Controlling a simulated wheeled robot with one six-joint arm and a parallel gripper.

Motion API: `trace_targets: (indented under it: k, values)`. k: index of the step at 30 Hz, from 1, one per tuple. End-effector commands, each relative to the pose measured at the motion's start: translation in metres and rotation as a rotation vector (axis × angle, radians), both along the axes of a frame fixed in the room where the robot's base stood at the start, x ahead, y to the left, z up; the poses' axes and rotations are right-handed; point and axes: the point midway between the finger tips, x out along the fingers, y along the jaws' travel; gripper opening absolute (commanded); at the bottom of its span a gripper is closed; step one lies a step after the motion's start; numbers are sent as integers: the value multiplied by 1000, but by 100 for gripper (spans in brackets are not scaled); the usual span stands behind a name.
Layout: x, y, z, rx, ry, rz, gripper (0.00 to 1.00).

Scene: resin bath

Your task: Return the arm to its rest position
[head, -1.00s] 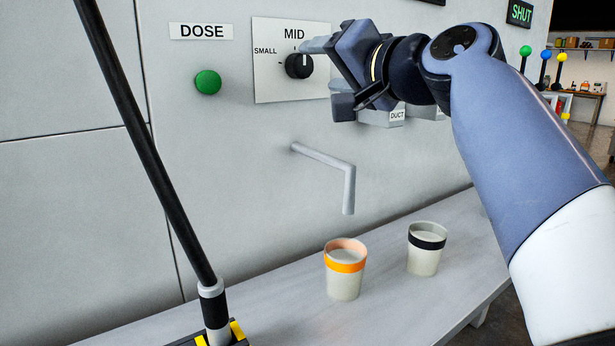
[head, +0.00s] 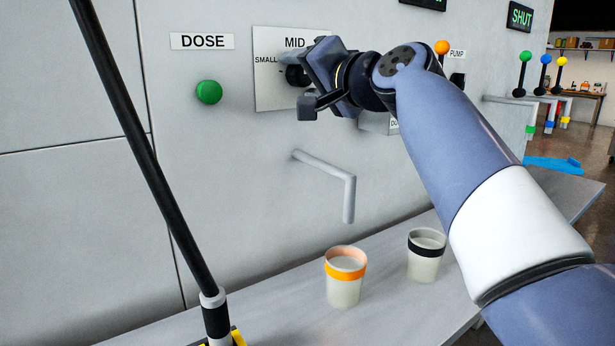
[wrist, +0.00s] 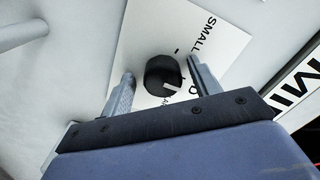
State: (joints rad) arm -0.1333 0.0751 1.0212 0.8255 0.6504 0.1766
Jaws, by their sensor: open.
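My gripper (wrist: 160,85) is open in the wrist view. Its two fingers stand on either side of the black dial knob (wrist: 163,77), apart from it as far as I can tell. In the head view my gripper (head: 305,82) is in front of the MID/SMALL dial plate (head: 272,95) and hides part of the knob. My arm (head: 450,140) reaches in from the right, bent at the elbow. Nothing is held between the fingers.
A green DOSE button (head: 209,92) is left of the dial. A bent spout (head: 345,185) juts out below. An orange-banded cup (head: 344,285) and a black-banded cup (head: 425,262) stand on the bench (head: 290,320). A black lever (head: 150,160) rises at the left.

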Motion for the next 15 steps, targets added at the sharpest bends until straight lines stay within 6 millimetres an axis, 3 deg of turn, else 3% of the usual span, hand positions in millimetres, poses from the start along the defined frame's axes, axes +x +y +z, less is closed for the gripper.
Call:
trace_targets:
  k: [15]
  values:
    - [-1,-1,7,507,342,-3,59]
